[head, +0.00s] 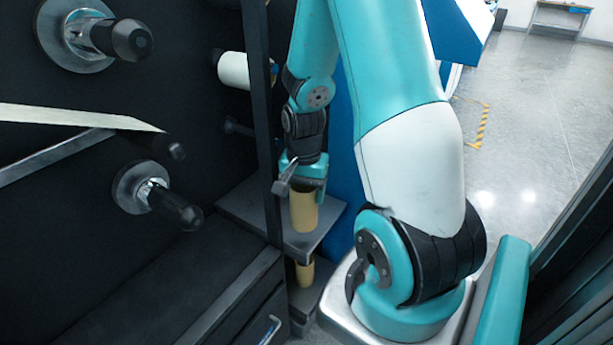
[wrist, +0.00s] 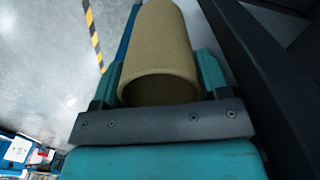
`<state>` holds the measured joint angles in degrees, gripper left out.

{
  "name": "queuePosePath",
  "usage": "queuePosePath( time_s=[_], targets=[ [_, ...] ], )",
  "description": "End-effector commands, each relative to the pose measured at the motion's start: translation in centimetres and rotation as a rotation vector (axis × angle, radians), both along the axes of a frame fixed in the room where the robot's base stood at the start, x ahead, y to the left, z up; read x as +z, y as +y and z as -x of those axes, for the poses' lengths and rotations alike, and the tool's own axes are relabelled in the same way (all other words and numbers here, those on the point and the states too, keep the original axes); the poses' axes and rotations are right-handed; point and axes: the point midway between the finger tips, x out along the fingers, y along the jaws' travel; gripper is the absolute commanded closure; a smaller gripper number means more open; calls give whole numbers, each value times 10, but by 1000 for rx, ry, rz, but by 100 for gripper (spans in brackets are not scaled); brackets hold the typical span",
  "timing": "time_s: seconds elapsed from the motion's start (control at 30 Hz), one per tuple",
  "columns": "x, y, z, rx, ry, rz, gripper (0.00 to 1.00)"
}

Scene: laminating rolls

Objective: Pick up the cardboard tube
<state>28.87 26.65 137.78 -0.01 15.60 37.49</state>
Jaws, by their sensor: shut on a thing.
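The tan cardboard tube (head: 303,214) hangs upright below my gripper (head: 304,182) in the head view, over a small dark shelf. I cannot tell whether its lower end touches the shelf. In the wrist view the tube (wrist: 162,40) lies between the two teal fingers of my gripper (wrist: 160,72), with its open end toward the camera. My gripper is shut on the tube. The sides of the tube where the fingers press are partly hidden.
A second tan tube (head: 305,273) stands below the dark shelf (head: 322,226). A black post (head: 262,110) rises close left of my gripper. Dark spindles (head: 176,206) and a white roll (head: 234,70) stick out from the black machine. Open floor (head: 545,130) lies right.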

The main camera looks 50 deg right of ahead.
Motion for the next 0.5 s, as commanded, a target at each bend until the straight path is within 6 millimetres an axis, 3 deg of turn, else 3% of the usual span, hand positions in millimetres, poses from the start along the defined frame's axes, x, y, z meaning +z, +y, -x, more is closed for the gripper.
queuePosePath(
  time_s=[0.17, 0.5],
  targets=[
    [0, 36, 23, 5, 0, 0, 56],
    [-7, 47, 25, 0, -7, 3, 56]
  ],
)
